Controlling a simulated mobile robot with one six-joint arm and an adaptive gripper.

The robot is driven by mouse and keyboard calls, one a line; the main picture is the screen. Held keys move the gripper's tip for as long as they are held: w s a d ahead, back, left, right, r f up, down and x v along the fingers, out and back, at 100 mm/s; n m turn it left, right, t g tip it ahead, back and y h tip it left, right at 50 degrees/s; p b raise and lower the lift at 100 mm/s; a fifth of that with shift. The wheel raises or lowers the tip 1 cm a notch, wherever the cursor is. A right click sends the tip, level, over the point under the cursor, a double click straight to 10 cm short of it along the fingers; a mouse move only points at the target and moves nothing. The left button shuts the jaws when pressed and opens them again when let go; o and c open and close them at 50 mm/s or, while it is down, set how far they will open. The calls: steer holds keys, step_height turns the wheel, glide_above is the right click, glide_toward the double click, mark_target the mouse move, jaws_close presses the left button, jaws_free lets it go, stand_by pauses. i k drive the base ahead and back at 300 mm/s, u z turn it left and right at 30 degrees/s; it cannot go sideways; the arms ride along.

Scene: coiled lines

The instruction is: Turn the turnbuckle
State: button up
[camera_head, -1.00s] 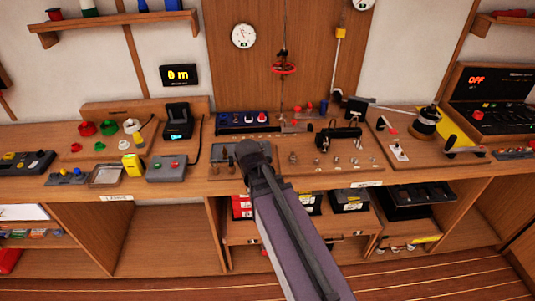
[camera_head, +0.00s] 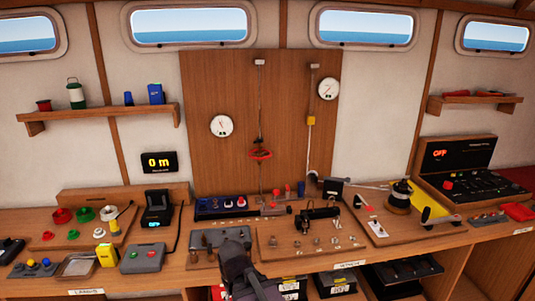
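A thin line hangs down the tall wooden panel (camera_head: 215,85) at the back. Partway along it is a red ring-shaped piece with a dark fitting just above, which looks like the turnbuckle (camera_head: 260,154). A second line to its right carries a yellow block (camera_head: 311,120). My gripper (camera_head: 234,243) is low in the picture, over the front of the bench and well below the red piece, apart from it. Its fingers are too dark and foreshortened to show whether they are open.
Two round gauges (camera_head: 221,126) flank the lines. Below them the bench holds a switch strip (camera_head: 220,207), a black clamp-like device (camera_head: 314,218) and a winch drum (camera_head: 399,195). A shelf (camera_head: 100,113) juts out at the left. The air before the panel is clear.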

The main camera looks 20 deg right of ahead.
mark_target(260, 154)
steer(key=k, duration=0.55)
steer(key=z, duration=0.5)
steer(key=i, duration=1.65)
steer(key=u, duration=0.5)
